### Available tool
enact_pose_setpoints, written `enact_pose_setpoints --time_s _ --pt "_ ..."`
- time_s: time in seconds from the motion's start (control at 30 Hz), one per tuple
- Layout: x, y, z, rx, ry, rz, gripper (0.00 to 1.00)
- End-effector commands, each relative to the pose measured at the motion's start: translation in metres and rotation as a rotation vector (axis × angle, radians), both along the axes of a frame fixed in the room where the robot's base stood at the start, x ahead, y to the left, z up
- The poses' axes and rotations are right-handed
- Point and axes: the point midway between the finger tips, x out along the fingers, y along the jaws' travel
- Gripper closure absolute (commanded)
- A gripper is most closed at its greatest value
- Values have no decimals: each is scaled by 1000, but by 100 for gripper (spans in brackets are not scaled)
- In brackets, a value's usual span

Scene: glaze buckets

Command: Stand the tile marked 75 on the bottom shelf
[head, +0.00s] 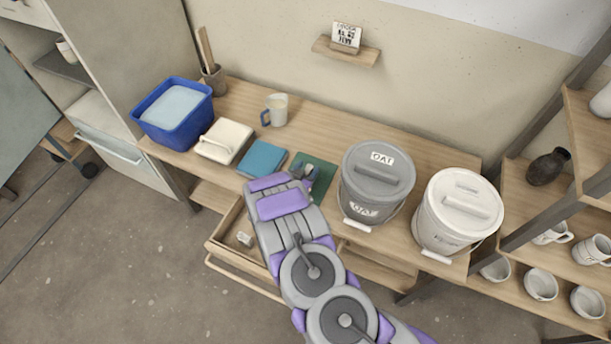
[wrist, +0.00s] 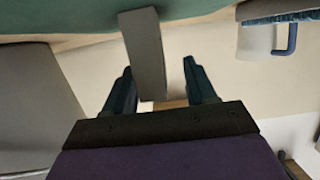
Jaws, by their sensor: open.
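A grey upright slab (wrist: 145,45), possibly a tile, rises from the green mat (wrist: 60,18) in the wrist view, which looks upside down. My gripper (wrist: 158,78) is open, with one finger on each side of the slab; I cannot tell whether they touch it. In the head view my gripper (head: 303,172) is over the green mat (head: 324,182) and hides most of what is there. No number 75 is readable. The rack at the right has a low shelf (head: 562,312) with white bowls.
On the table stand a blue tub (head: 168,132), white box (head: 224,142), blue flat item (head: 261,158), jug (head: 279,108), grey OAT bucket (head: 375,190) and white bucket (head: 455,222). An open drawer (head: 222,240) juts out below. A wall shelf (head: 335,52) holds a card.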

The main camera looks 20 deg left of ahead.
Motion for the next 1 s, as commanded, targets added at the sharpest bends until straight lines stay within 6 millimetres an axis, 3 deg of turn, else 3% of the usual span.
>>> enact_pose_setpoints --time_s 0.07,0.63,1.0 --pt "0 -1 1 2 0 -2 46" --pt "0 3 -2 -4 1 -1 100" --pt "0 2 2 -3 1 -1 100"
